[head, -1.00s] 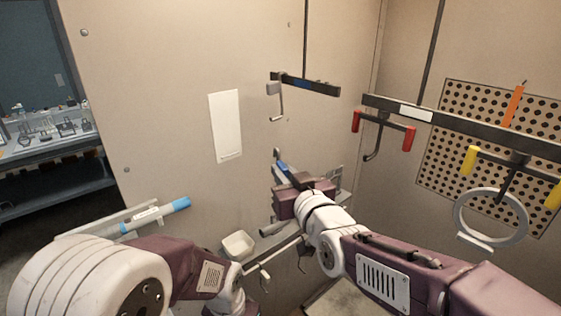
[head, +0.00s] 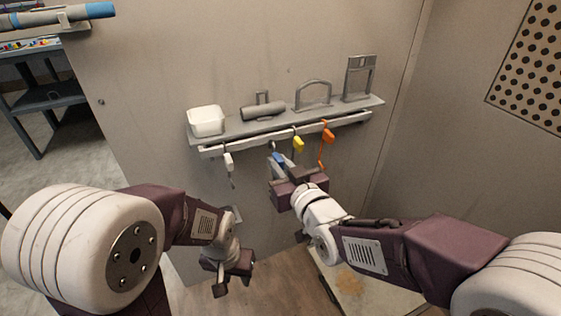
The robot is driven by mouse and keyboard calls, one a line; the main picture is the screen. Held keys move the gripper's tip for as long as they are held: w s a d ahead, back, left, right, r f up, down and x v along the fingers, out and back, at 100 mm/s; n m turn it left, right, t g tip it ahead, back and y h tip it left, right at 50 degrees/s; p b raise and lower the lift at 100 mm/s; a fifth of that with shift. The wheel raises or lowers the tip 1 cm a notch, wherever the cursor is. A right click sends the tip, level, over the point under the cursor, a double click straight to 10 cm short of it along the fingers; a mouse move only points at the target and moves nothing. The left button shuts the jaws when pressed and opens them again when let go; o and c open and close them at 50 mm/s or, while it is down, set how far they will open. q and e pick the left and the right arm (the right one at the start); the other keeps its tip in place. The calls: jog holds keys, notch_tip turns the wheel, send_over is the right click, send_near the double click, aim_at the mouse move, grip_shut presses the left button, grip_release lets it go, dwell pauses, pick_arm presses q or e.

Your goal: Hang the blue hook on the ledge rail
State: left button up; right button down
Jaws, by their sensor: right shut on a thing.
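The blue hook (head: 278,159) is in the jaws of my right gripper (head: 287,172), which is shut on it. It is close to the ledge rail (head: 220,150), between a white hook and a yellow hook. I cannot tell whether it touches the rail. The gripper hides its lower part. The rail is a pale bar along the front of a grey wall ledge (head: 235,128). My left gripper (head: 231,284) is low, left of the middle, well below the rail. It looks open and empty.
A white hook (head: 229,160), a yellow hook (head: 298,144) and an orange hook (head: 327,136) hang on the rail. A perforated panel (head: 530,70) is at right.

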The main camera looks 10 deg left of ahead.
aim_at(274, 152)
jog(key=shift+w+d, duration=0.1)
jog(key=shift+d, duration=0.15)
jog(key=shift+w+a+p, duration=0.3)
jog(key=shift+w+a, duration=0.1)
jog(key=x, duration=0.2)
jog(key=p+x, duration=0.1)
jog(key=shift+w+r, duration=0.15)
jog(key=shift+r, duration=0.15)
jog(key=w+a+f, duration=0.1)
jog(key=w, duration=0.1)
jog(key=w+a+f+b, duration=0.1)
jog(key=f, duration=0.1)
jog(key=shift+w+a, duration=0.35)
